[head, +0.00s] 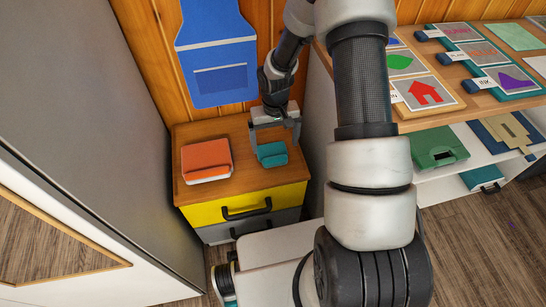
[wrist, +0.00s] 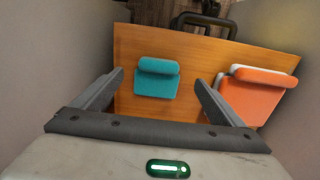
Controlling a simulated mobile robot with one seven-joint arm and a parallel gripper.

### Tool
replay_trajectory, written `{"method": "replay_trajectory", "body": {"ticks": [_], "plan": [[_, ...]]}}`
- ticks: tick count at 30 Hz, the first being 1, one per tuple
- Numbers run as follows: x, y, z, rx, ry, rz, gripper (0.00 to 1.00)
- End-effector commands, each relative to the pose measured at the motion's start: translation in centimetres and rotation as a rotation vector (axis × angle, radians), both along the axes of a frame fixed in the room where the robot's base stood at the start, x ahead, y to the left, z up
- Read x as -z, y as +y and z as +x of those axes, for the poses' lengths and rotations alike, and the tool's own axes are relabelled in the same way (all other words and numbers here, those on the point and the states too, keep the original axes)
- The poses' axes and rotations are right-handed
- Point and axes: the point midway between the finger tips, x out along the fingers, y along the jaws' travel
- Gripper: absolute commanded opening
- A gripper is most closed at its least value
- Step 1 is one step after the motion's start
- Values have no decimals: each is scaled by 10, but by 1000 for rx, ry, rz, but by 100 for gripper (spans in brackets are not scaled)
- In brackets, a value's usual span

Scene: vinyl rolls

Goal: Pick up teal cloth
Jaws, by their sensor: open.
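The teal cloth (head: 272,155) is a small folded piece with a rolled edge, lying on top of a wooden drawer cabinet (head: 184,144). In the wrist view the teal cloth (wrist: 157,78) lies ahead of and between my two fingers, with wood visible on both sides of it. My gripper (head: 272,140) is open and empty, pointing down just above the cloth. In the wrist view my gripper (wrist: 160,85) has its fingers spread wider than the cloth. No contact with the cloth shows.
An orange folded cloth (head: 206,158) with a white layer lies left of the teal one; it is at right in the wrist view (wrist: 252,94). A yellow drawer (head: 235,207) is below. A blue apron (head: 218,50) hangs behind. A grey wall panel (head: 95,120) and a shelf unit (head: 435,125) flank the cabinet.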

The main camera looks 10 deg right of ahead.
Motion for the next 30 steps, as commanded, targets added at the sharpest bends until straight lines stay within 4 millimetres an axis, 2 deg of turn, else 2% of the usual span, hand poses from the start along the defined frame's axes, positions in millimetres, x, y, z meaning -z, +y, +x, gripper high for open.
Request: {"method": "replay_trajectory", "body": {"ticks": [1, 3, 6, 14, 22, 30], "plan": [[14, 0, -1, -1, 3, 0, 92], [26, 0, -1, -1, 2, 0, 92], [37, -1, 0, 1, 1, -1, 92], [50, -1, -2, -1, 1, -1, 92], [90, -2, -8, 0, 1, 0, 92], [94, -2, -7, 0, -1, -1, 92]]}}
